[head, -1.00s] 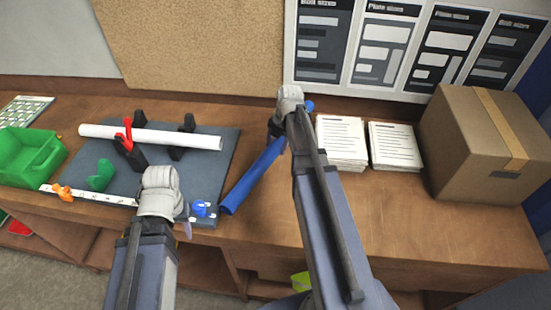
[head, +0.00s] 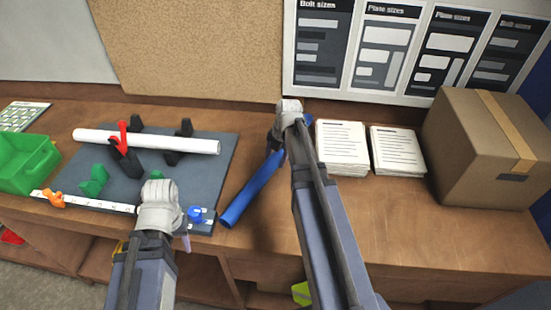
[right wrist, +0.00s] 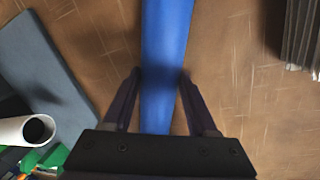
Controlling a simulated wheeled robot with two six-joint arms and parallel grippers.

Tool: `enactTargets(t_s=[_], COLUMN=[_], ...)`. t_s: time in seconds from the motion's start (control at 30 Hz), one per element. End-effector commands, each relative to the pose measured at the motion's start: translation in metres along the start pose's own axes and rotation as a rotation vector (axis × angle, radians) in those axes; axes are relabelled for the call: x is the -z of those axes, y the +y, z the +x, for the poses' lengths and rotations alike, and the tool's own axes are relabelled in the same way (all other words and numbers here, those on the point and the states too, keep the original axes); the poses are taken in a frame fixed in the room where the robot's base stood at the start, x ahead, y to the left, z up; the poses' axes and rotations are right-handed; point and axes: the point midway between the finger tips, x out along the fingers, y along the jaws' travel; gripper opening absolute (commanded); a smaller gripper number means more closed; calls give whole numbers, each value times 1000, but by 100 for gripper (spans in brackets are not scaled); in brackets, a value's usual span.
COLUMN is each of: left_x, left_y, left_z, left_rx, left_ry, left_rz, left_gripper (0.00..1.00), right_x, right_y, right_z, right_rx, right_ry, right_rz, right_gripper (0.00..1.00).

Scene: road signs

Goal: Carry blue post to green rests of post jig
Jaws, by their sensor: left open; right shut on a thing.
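The blue post (head: 252,187) lies slanted between the jig and the paper stacks. My right gripper (head: 277,136) is shut on it near its far end; the right wrist view shows the fingers (right wrist: 160,78) on both sides of the post (right wrist: 166,35). I cannot tell whether the post is clear of the table. The post jig (head: 212,170) is a dark grey board. One green rest (head: 94,181) stands at its front left; another (head: 157,175) is mostly hidden behind my left wrist. My left gripper (head: 174,228) is open over the jig's front edge, its fingers mostly hidden.
A white tube (head: 150,139) lies across black rests on the jig, by a red clamp (head: 122,138). A blue knob (head: 195,214) sits at the jig's front right corner. A green bin (head: 28,165) is left, paper stacks (head: 342,147) and a cardboard box (head: 480,150) right.

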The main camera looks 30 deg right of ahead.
Motion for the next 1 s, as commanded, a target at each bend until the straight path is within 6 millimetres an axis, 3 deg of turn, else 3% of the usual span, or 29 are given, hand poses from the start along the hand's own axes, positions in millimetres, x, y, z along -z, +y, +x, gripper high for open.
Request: enactTargets(t_s=[0.03, 0.27, 0.73, 1.0], left_x=[0, 0, 0, -1], left_y=[0, 0, 0, -2], left_z=[1, 0, -1, -21], left_rx=[0, 0, 0, 0], left_ry=[0, 0, 0, 0], left_rz=[0, 0, 0, 0], left_gripper=[50, 50, 50, 50], right_x=[0, 0, 0, 0], right_y=[0, 0, 0, 1], right_z=[1, 0, -1, -21], right_rx=[0, 0, 0, 0], right_ry=[0, 0, 0, 0], right_rz=[0, 0, 0, 0], right_gripper=[62, 88, 88, 88])
